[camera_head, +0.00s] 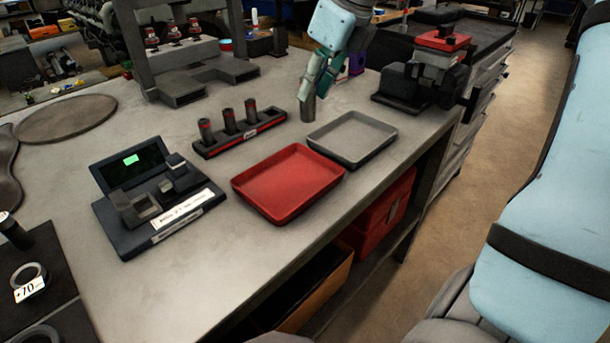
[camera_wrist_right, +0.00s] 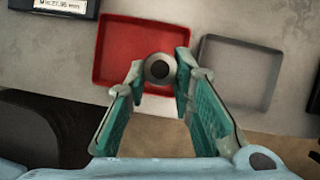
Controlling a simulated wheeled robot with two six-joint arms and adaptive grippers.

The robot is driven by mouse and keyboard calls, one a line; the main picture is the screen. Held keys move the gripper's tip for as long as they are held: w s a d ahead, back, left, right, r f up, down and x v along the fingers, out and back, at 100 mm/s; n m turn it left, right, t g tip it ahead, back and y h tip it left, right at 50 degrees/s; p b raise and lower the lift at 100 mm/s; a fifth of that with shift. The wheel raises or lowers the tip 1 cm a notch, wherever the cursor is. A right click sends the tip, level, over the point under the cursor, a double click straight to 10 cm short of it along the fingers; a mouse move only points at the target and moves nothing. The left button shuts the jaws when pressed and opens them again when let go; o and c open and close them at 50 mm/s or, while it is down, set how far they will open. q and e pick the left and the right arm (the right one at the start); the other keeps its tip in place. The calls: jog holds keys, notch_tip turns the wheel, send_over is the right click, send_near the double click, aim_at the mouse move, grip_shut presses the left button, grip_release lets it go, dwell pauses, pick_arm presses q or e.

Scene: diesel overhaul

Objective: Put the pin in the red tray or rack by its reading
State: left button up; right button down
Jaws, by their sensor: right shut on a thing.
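My right gripper (camera_head: 316,84) is shut on a grey metal pin (camera_head: 308,106), which hangs upright between the rack and the grey tray in the head view. In the wrist view the pin (camera_wrist_right: 159,68) shows end-on between the fingertips, in front of the red tray (camera_wrist_right: 118,45). The red tray (camera_head: 286,184) is empty. The rack (camera_head: 216,148) holds three dark pins (camera_head: 229,121) in a row. The gauge (camera_head: 150,190) has a small lit green display (camera_head: 131,160), too small to read. My left gripper is out of view.
An empty grey tray (camera_head: 352,138) stands right of the red tray, near the bench edge. A dark vise-like device (camera_head: 422,80) stands behind it. A black mat with rings (camera_head: 30,280) lies at the lower left. Bare bench lies in front of the gauge.

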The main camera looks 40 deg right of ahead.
aim_at(311, 120)
jog(key=f, duration=0.3)
jog(key=f+b, duration=0.1)
jog(key=f, duration=0.1)
jog(key=shift+w+d+f, duration=0.1)
jog(key=shift+w+f, duration=0.1)
jog(key=shift+w, duration=0.2)
jog(key=x, duration=0.2)
jog(key=s+b+x, duration=0.1)
jog(key=x, duration=0.1)
jog(key=shift+w+d+f, duration=0.1)
jog(key=shift+f, duration=0.25)
jog(key=f+b, duration=0.2)
jog(key=f, duration=0.1)
jog(key=shift+s, duration=0.25)
jog(key=shift+f, duration=0.35)
jog(key=shift+w+d, duration=0.1)
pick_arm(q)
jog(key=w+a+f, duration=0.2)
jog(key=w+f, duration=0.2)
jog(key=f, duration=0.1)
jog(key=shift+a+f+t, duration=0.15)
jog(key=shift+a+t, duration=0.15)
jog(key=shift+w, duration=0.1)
